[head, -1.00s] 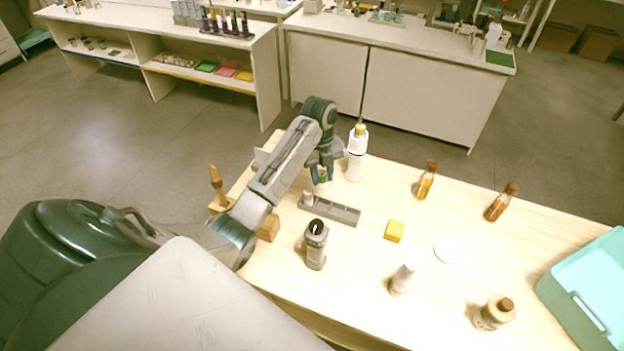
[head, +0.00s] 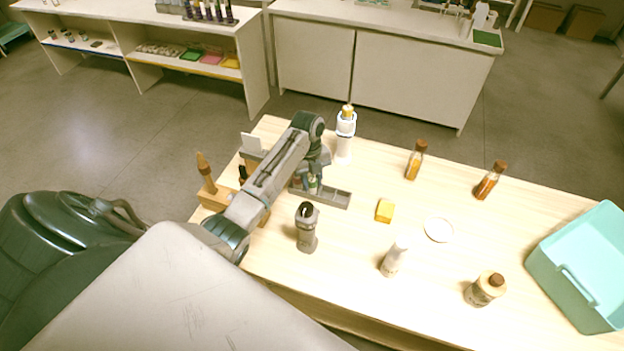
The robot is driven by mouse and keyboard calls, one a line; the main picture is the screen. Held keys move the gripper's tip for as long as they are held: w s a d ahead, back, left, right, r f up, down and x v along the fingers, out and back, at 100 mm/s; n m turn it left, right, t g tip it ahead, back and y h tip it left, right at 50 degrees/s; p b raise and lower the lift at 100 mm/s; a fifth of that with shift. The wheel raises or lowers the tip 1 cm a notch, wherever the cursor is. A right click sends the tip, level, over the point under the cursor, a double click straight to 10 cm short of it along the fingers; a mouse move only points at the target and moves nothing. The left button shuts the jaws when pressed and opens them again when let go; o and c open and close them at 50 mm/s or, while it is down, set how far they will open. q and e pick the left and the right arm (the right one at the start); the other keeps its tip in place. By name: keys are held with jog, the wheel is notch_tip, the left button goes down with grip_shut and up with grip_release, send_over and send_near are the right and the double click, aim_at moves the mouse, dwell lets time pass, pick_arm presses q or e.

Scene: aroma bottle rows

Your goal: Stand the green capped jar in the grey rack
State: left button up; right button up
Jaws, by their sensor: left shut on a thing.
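The grey rack (head: 338,198) lies on the wooden table with empty room at its right end. My left gripper (head: 313,177) is over the rack's left part, pointing down and shut on the green capped jar (head: 313,185). The jar shows only in part between the fingers. It looks about upright at the rack, but I cannot tell whether its base is seated in a slot. The rack's left end is partly hidden by my arm. My right gripper is not in view.
A white bottle with a yellow cap (head: 344,140) stands close behind the rack. A grey bottle (head: 307,228) stands in front. A yellow block (head: 385,211), a white dish (head: 439,230), amber bottles (head: 415,160) and a teal bin (head: 585,265) are to the right.

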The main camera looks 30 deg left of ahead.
aim_at(311, 177)
pick_arm(q)
jog(key=o, duration=1)
jog(key=shift+f, duration=0.1)
jog(key=shift+o, duration=0.2)
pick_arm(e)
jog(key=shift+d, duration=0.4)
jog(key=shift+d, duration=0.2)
pick_arm(q)
jog(key=shift+r, duration=0.4)
jog(key=r, duration=0.2)
jog(key=r+b, duration=0.1)
jog(key=r, duration=0.1)
jog(key=a+r+b, duration=0.1)
jog(key=r, duration=0.1)
jog(key=shift+w+r, duration=0.15)
jog(key=shift+w, duration=0.2)
jog(key=shift+w+a+r+p, duration=0.1)
jog(key=shift+a+r+p, duration=0.05)
jog(key=shift+r+p, duration=1.05)
jog(key=shift+a+r+p, duration=0.1)
jog(key=shift+r+p, duration=0.9)
jog(key=shift+r, duration=0.35)
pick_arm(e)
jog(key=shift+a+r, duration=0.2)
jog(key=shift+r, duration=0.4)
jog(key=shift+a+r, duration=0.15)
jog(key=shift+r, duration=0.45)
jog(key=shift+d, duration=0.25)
